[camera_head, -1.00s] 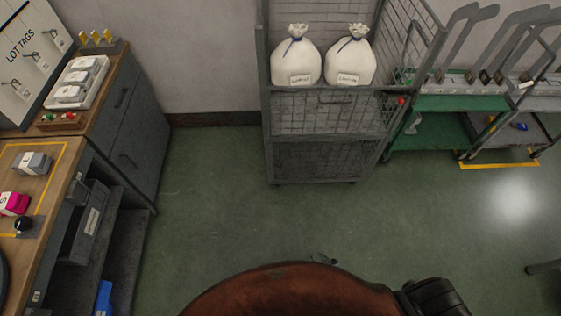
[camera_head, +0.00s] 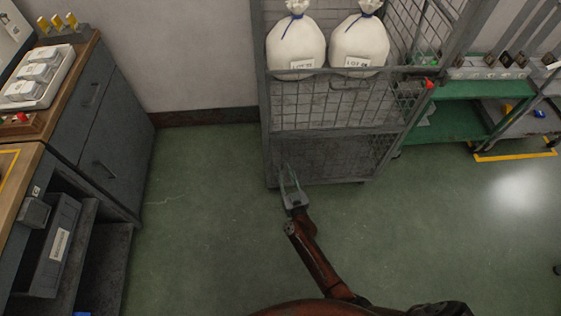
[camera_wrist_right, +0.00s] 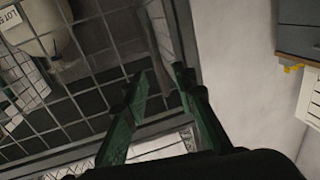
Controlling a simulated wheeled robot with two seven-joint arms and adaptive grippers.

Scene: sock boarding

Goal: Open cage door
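The grey wire-mesh cage (camera_head: 325,116) stands against the back wall in the head view, with its front panel facing me. A small red piece (camera_head: 430,84) sits at the right end of its front rail. My right gripper (camera_head: 288,170) is in front of the cage's lower left front. In the right wrist view its two green fingers (camera_wrist_right: 160,80) are apart with nothing between them, and the mesh (camera_wrist_right: 85,65) is behind them. I cannot tell how near they are to the mesh. My left gripper is not in view.
Two tied white sacks (camera_head: 297,45) stand in the cage. A green-shelved cart (camera_head: 465,118) is close to its right. A grey cabinet and bench (camera_head: 105,130) line the left side. The green floor (camera_head: 205,210) before the cage is clear.

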